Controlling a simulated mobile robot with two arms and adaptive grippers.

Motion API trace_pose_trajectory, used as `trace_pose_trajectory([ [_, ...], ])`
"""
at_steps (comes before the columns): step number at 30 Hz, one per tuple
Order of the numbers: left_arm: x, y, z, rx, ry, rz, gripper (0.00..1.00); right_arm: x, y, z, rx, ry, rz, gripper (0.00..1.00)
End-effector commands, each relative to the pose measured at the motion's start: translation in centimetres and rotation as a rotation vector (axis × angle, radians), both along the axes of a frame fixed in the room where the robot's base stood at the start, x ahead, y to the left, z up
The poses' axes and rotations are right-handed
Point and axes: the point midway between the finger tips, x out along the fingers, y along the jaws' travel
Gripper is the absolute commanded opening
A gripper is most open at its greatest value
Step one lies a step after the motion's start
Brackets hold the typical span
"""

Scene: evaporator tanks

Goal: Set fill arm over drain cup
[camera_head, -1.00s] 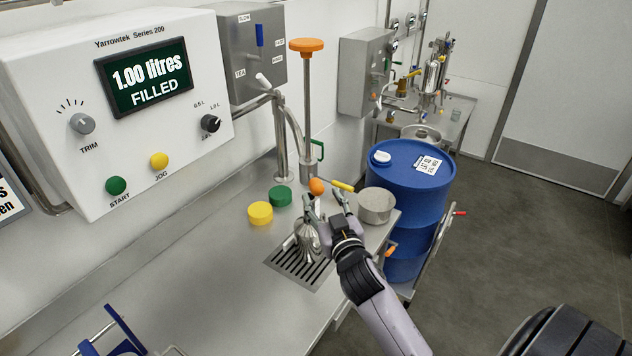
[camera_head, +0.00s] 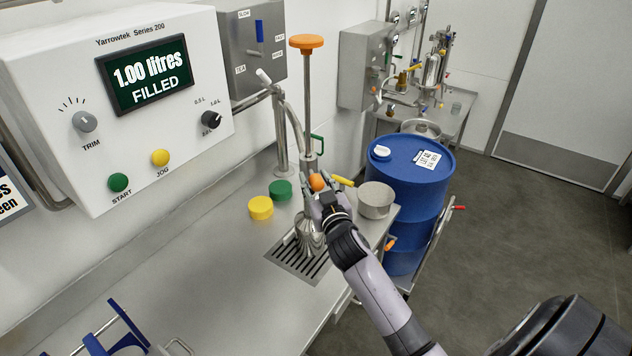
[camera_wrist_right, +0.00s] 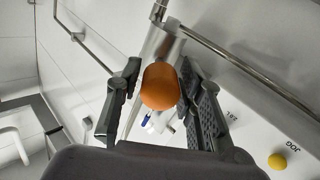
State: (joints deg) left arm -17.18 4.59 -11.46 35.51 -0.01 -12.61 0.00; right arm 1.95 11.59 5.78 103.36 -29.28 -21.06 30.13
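My right gripper (camera_head: 318,186) is at this knob. In the right wrist view the knob (camera_wrist_right: 160,87) lies between the two spread fingers. A narrow gap shows on its left; contact on its right is unclear. A conical steel piece (camera_head: 309,238) stands or hangs over the slotted drain grate, partly hidden by my gripper. A round steel cup (camera_head: 376,203), possibly the drain cup, is at the counter's right edge. My left gripper is not in view.
A yellow cap (camera_head: 261,208) and a green cap (camera_head: 280,190) lie on the counter. A blue drum (camera_head: 412,180) stands beyond its right edge. The white control box (camera_head: 110,150) overhangs the left side. A blue frame (camera_head: 120,330) is at the front left.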

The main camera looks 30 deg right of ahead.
Motion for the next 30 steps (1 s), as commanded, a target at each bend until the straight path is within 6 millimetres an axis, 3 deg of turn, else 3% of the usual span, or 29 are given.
trace_pose_trajectory([
  [14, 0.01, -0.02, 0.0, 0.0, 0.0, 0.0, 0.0, -0.01, 0.02, -0.02, 0.0, 0.0, 0.0, 0.01],
  [30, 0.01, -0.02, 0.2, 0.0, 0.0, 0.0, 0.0, -0.08, -0.01, 0.01, -0.002, 0.002, 0.009, 0.0],
])
